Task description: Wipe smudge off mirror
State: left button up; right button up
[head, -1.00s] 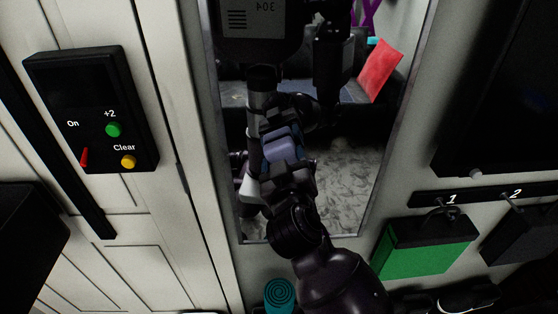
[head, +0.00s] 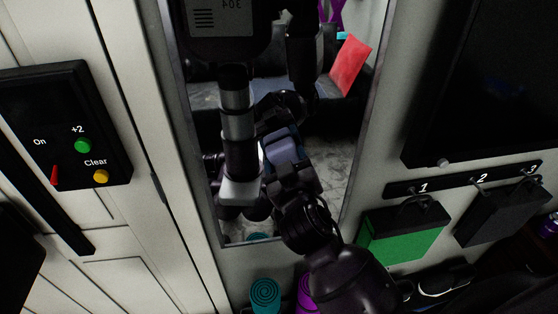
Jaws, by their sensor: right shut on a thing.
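The tall mirror (head: 336,180) hangs on the wall in the middle of the head view, in a thin grey frame. It reflects my own body and a dark sofa. My right arm comes up from the bottom. My right gripper (head: 283,158) is in front of the lower half of the mirror, shut on a bluish-purple block-like wiper (head: 284,147). I cannot tell whether the wiper touches the glass. I cannot make out a distinct smudge among the reflections. My left gripper itself is not in view.
A black control box (head: 67,125) with green, yellow and red controls is on the left. Green (head: 403,235) and black (head: 502,212) bags hang from numbered hooks on the right. A teal rolled mat (head: 265,293) and a purple one (head: 306,290) stand below the mirror.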

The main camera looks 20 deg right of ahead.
aim_at(322, 148)
jog(key=shift+s+d+p, duration=0.2)
jog(key=shift+d+p, duration=0.1)
jog(key=shift+d, duration=0.8)
jog(key=shift+s+d+p, duration=0.2)
jog(key=shift+d+p, duration=0.1)
jog(key=shift+d, duration=0.8)
jog(key=shift+s+d, duration=0.15)
jog(key=shift+d, duration=0.35)
jog(key=shift+s+d+p, duration=0.15)
jog(key=shift+d+p, duration=0.2)
jog(key=shift+d, duration=0.4)
jog(key=shift+s+d+p, duration=0.1)
jog(key=shift+d+p, duration=0.2)
jog(key=shift+d, duration=0.45)
jog(key=shift+s, duration=0.1)
jog(key=shift+s+f, duration=0.1)
jog(key=shift+s, duration=0.45)
jog(key=shift+v, duration=2.3)
